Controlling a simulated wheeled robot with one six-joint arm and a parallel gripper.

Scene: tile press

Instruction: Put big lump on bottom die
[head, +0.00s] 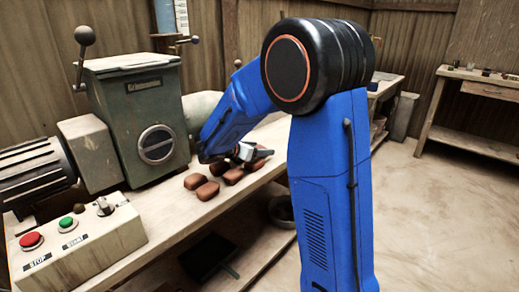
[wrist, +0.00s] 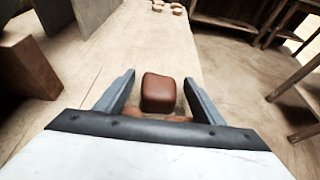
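Several reddish-brown clay lumps (head: 207,193) lie on the bench beside the green machine in the head view. Which one is the big lump I cannot tell there. In the wrist view one brown lump (wrist: 160,92) lies ahead of and between my fingers, with a gap on each side. More brown shows just below it, partly hidden by my gripper's body. My gripper (wrist: 159,77) is open and low over the bench; in the head view it shows small (head: 252,152) by the lumps. I cannot make out the bottom die in either view.
A control box (head: 80,240) with red and green buttons is at the front left. More lumps (wrist: 168,7) lie far ahead in the wrist view. Bare bench lies between.

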